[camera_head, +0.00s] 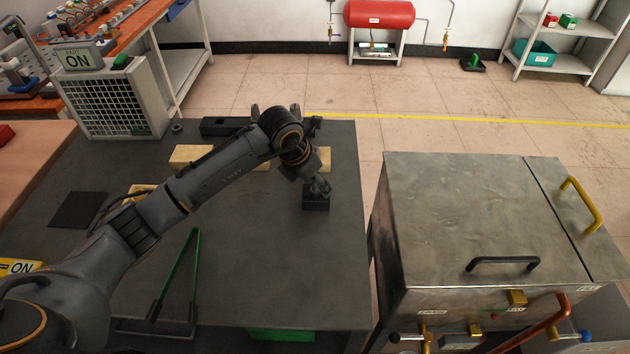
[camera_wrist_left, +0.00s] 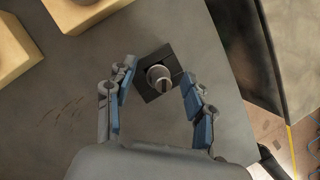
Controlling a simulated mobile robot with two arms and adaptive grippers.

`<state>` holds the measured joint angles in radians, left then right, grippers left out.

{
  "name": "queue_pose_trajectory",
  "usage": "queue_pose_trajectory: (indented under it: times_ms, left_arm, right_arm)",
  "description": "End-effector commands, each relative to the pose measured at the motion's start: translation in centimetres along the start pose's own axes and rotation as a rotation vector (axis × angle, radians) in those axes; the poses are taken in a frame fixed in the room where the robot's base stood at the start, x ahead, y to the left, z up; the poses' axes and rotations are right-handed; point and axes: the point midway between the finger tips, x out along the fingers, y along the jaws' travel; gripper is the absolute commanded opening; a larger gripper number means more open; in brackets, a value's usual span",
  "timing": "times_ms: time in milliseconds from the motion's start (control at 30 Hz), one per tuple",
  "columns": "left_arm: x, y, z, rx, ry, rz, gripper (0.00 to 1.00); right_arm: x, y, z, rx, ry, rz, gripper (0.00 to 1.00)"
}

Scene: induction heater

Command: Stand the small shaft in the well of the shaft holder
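The shaft holder (camera_head: 317,204) is a small dark block on the grey table, near its right edge. In the left wrist view the holder (camera_wrist_left: 148,92) is a dark square ahead of my fingers. The small shaft (camera_wrist_left: 159,76), a short grey cylinder with a dark slot in its end, is seen end-on over the holder's middle and looks upright; its lower end is hidden. My left gripper (camera_wrist_left: 157,83) is open, its blue-padded fingers apart on both sides of the shaft with gaps visible. In the head view my left gripper (camera_head: 318,187) is just above the holder. My right gripper is out of view.
Wooden blocks (camera_head: 190,156) lie behind my left arm. Green-handled tongs (camera_head: 180,270) and a dark flat plate (camera_head: 77,210) lie on the table (camera_head: 250,270). A metal cabinet (camera_head: 470,210) stands to the right across a gap. The table's front middle is mostly clear.

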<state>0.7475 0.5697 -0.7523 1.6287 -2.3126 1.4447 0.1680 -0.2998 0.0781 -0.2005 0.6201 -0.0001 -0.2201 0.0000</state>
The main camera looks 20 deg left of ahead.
Motion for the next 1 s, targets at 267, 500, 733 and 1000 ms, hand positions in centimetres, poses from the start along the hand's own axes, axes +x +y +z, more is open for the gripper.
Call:
queue_pose_trajectory:
  times_ms: [267, 500, 733, 1000]
  left_arm:
    - [-0.5, 0.0, -0.1, 0.0, 0.002, 0.0, 0.53]
    - [-4.9, 0.1, 0.0, 0.003, -0.001, 0.004, 0.53]
    - [-9.5, 0.1, 0.0, 0.001, -0.002, 0.003, 0.53]
    - [-11.9, 0.0, 0.0, 0.0, 0.0, 0.0, 0.53]
  right_arm:
    - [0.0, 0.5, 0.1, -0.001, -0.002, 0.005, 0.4]
    - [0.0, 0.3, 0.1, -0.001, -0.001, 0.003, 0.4]
    - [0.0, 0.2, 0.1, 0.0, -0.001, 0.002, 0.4]
    - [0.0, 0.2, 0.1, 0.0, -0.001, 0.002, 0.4]
